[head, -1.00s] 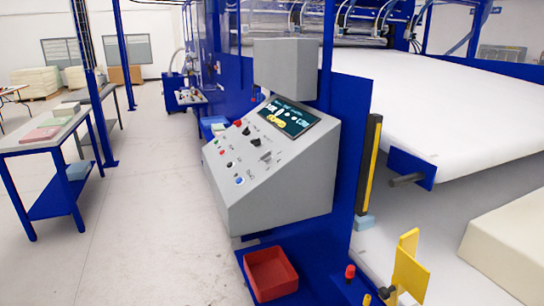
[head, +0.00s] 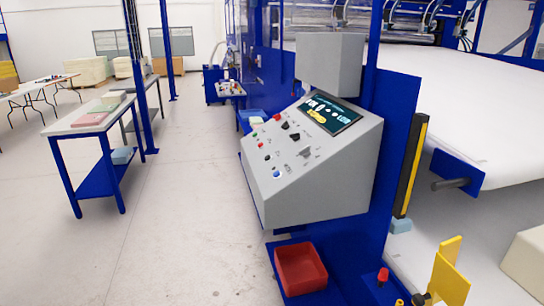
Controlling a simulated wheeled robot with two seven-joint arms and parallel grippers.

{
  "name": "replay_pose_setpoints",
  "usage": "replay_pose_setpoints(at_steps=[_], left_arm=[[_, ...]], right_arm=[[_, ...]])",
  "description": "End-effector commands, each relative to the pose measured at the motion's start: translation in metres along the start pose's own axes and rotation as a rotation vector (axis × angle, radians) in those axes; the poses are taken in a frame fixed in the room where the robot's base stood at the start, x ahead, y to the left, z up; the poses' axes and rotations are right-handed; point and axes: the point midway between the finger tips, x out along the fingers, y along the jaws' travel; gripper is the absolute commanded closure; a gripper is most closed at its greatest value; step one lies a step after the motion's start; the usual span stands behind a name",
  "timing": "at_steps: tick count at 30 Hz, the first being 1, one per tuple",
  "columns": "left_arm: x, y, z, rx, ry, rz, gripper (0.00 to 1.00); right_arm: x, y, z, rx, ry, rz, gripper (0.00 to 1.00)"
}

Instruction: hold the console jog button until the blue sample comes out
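The grey console (head: 320,165) stands right of centre, with a sloped panel of several knobs and buttons and a lit screen (head: 332,115). A blue button (head: 277,174) sits at the panel's lower left; I cannot read which button is the jog button. A small light-blue block (head: 401,225) rests by the yellow and black post beside the white belt. I cannot tell whether it is the blue sample. Neither of my grippers is in view.
A red bin (head: 301,268) sits below the console. A yellow bracket (head: 449,275) and a red knob (head: 383,276) stand at the lower right. The white belt (head: 460,110) fills the right side. A blue-legged table (head: 92,118) stands left, with clear floor (head: 185,200) between.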

Motion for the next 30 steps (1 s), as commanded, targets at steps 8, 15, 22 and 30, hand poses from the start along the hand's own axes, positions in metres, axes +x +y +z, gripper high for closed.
replay_pose_setpoints(at_steps=[8, 15, 22, 30], left_arm=[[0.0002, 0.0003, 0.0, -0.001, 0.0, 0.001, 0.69], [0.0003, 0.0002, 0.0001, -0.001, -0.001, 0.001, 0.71], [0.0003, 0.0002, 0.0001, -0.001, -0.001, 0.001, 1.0], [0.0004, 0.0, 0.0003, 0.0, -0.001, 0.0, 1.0]], right_arm=[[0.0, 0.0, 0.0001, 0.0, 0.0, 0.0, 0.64], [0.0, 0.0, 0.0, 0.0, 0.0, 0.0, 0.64], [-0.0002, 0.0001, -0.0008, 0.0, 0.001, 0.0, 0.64], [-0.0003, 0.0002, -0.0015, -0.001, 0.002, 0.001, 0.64]])
